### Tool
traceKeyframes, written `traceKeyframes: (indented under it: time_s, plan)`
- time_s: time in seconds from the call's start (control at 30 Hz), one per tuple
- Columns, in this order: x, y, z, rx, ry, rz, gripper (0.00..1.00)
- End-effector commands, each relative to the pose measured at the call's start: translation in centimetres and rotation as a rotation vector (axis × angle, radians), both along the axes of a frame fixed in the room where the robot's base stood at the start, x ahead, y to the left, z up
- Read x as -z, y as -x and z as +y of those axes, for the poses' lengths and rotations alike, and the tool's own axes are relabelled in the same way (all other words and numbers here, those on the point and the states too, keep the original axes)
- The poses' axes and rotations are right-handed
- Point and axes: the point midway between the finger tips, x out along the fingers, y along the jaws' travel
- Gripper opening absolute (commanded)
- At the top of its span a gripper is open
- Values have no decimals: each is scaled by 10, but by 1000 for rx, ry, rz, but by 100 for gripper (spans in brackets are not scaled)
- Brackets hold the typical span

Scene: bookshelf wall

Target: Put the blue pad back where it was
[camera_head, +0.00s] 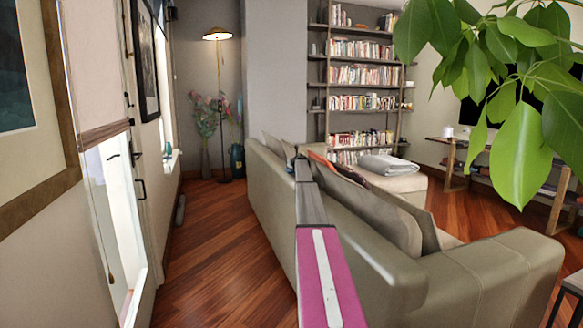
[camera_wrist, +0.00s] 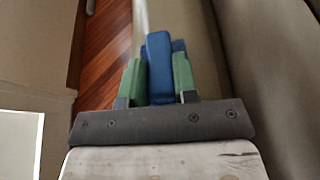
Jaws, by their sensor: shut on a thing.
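My gripper (camera_wrist: 159,60) shows in the wrist view with its two green fingers closed on either side of a blue pad (camera_wrist: 158,72). The pad is an upright blue block and sticks out a little past the fingertips. Another blue part shows just behind it to the right; I cannot tell if it belongs to the same pad. In the head view my arm reaches forward beside the sofa's back, and the gripper and pad cannot be made out there. The pad's earlier place cannot be told from these frames.
A grey-green sofa (camera_head: 375,255) stands right of my arm. A wood-floor aisle (camera_head: 205,235) runs on the left between sofa and wall door. A floor lamp (camera_head: 217,36), a vase of flowers (camera_head: 206,163) and a bookshelf (camera_head: 362,50) stand beyond. Plant leaves (camera_head: 520,160) hang at right.

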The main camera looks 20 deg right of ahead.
Motion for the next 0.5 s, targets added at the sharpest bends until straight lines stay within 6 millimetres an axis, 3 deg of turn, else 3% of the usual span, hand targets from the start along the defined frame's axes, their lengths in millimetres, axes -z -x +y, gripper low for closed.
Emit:
traceKeyframes:
  time_s: [0.2, 0.23, 0.3, 0.5]
  plan:
    - [2, 0, 0, 0, 0, 0, 4]
    - [1, 0, 0, 0, 0, 0, 37]
    - [1, 0, 0, 0, 0, 0, 53]
    - [1, 0, 0, 0, 0, 0, 53]
